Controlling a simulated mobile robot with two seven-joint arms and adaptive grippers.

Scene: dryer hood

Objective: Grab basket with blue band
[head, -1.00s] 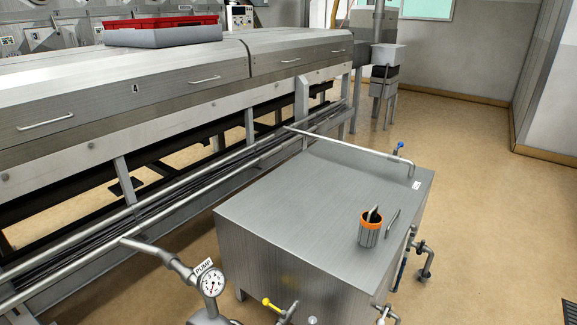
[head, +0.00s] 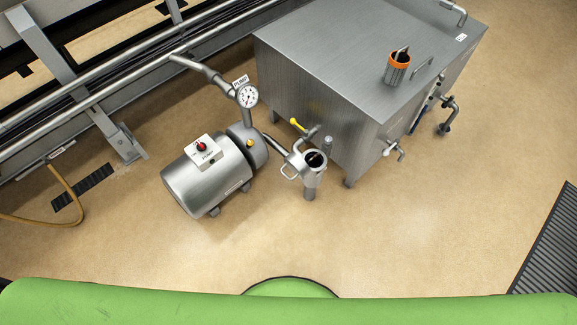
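No basket with a blue band shows in the head view. A small grey container with an orange band (head: 399,67) stands upright on top of the steel tank (head: 345,55), with something sticking out of it. An open round metal housing (head: 314,162) with a dark inside stands on the floor side of the tank, beside the pump. I cannot tell what is inside it. Neither of my grippers is in view.
A steel pump (head: 207,175) with a red knob and a dial gauge (head: 247,96) stands left of the tank. A yellow-handled valve (head: 298,125) juts out from the tank. A hose (head: 70,190) and floor grates (head: 550,240) lie at the sides. The floor in front is clear.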

